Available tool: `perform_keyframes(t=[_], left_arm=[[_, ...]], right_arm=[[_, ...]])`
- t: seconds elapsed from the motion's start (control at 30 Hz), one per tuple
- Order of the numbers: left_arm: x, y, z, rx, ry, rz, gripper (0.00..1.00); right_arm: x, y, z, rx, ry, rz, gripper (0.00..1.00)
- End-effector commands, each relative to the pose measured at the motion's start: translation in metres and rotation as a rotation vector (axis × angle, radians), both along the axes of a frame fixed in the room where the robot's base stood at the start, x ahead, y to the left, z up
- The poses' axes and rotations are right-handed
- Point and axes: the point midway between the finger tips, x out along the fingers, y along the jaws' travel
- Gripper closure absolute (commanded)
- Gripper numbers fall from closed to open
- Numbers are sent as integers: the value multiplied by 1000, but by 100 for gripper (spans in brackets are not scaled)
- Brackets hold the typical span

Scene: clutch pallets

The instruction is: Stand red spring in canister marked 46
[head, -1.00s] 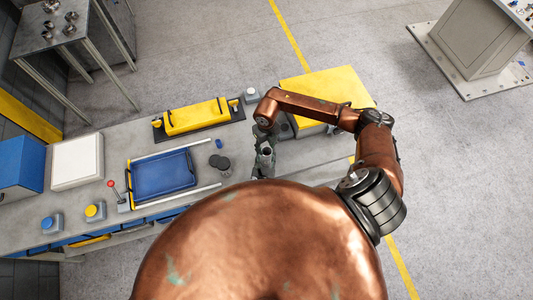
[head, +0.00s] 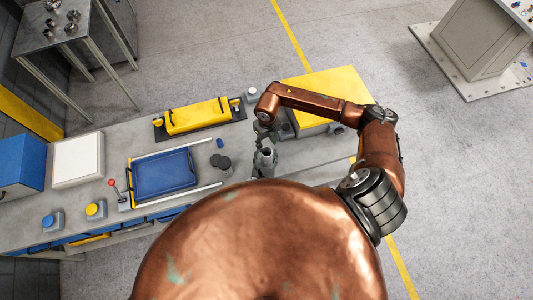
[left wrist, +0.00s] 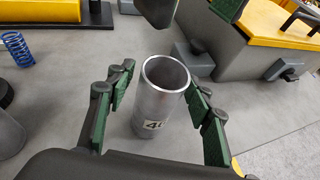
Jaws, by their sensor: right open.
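The canister (left wrist: 160,105) is a bare metal cylinder with an open top. Its label shows a 4 and a partly hidden second digit. It also shows in the head view (head: 267,156). My left gripper (left wrist: 162,82) has one green-padded finger on each side of the canister. A thin gap shows at the left finger; contact at the right finger is unclear. My right gripper (head: 268,132) is open, just beyond the canister, on the arm coming in from the right. No red spring shows in any view, and the canister's inside is too dark to tell.
A blue spring (left wrist: 17,47) stands left of the canister. A yellow-topped box (head: 328,88) is behind the right arm. A yellow block (head: 196,116) sits at the bench's back edge.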

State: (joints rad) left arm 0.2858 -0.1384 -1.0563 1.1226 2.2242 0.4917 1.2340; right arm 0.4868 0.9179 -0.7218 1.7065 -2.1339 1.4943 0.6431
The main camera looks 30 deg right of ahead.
Motion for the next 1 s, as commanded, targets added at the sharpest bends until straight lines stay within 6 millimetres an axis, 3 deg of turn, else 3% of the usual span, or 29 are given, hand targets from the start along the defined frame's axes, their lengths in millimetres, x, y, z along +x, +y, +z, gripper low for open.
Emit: perform_keyframes(t=[0.47, 1.0], left_arm=[[-5, 2, 4, -5, -1, -2, 46], [-73, 51, 39, -5, 0, -2, 46]], right_arm=[[0, 0, 0, 0, 0, 0, 60], [0, 0, 0, 0, 0, 0, 60]])
